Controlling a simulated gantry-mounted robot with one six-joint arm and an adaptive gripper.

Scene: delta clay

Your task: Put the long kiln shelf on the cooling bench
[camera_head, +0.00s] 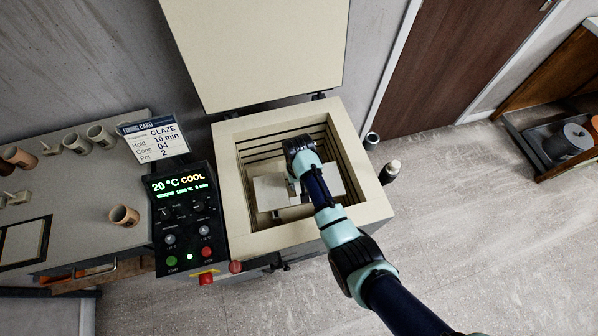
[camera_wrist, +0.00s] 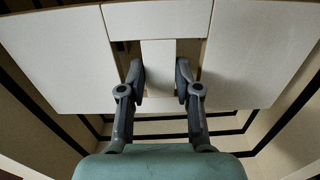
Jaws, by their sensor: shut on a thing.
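The kiln (camera_head: 238,130) stands open, its lid raised at the back. Inside it, pale flat shelf surfaces show on both sides of my gripper, with one part of the kiln shelf (camera_head: 270,191) to its left. My gripper (camera_wrist: 160,85) reaches down into the kiln and is shut on a narrow pale strip of the shelf. In the wrist view wide pale slabs (camera_wrist: 55,60) (camera_wrist: 262,55) flank the strip, with a further pale piece above it. Seams and dark gaps separate them; I cannot tell which slabs are joined. In the head view my wrist hides the grip.
A grey bench (camera_head: 75,185) at the left carries several cups and a dark-framed pale panel (camera_head: 24,242). The control box (camera_head: 187,225) reads 20 °C COOL. Kiln walls surround my gripper closely. Open floor lies at the right.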

